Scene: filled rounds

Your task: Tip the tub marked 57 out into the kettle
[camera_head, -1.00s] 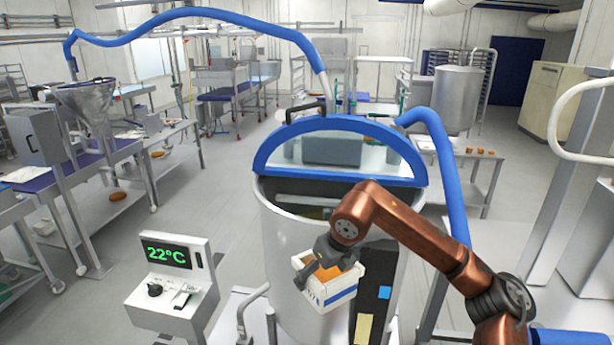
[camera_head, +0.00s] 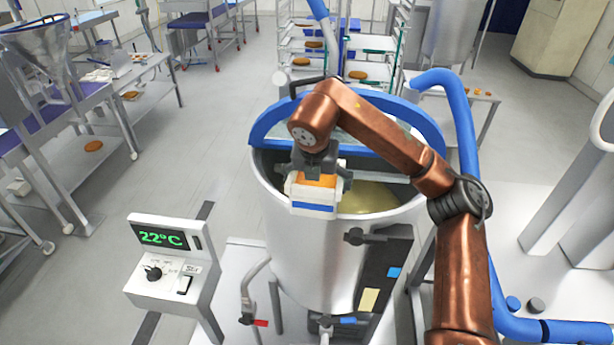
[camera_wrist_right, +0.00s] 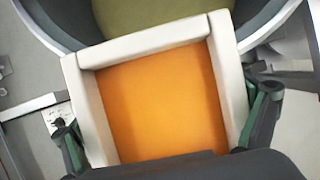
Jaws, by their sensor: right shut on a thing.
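The white tub (camera_head: 312,195) has a blue band on its side and orange contents; I cannot read a number on it. My right gripper (camera_head: 318,178) is shut on the tub and holds it about level at the near rim of the kettle (camera_head: 305,240). In the right wrist view the tub (camera_wrist_right: 145,45) is full of flat orange stuff (camera_wrist_right: 163,100), with gripper fingers (camera_wrist_right: 165,130) on both sides. The kettle is a large steel vessel with yellowish-green contents (camera_head: 370,197). My left gripper is not in view.
The kettle's blue-edged lid (camera_head: 277,120) stands raised at the back. A control box (camera_head: 170,265) reading 22°C stands left of the kettle. A blue hose (camera_head: 462,150) runs down on the right.

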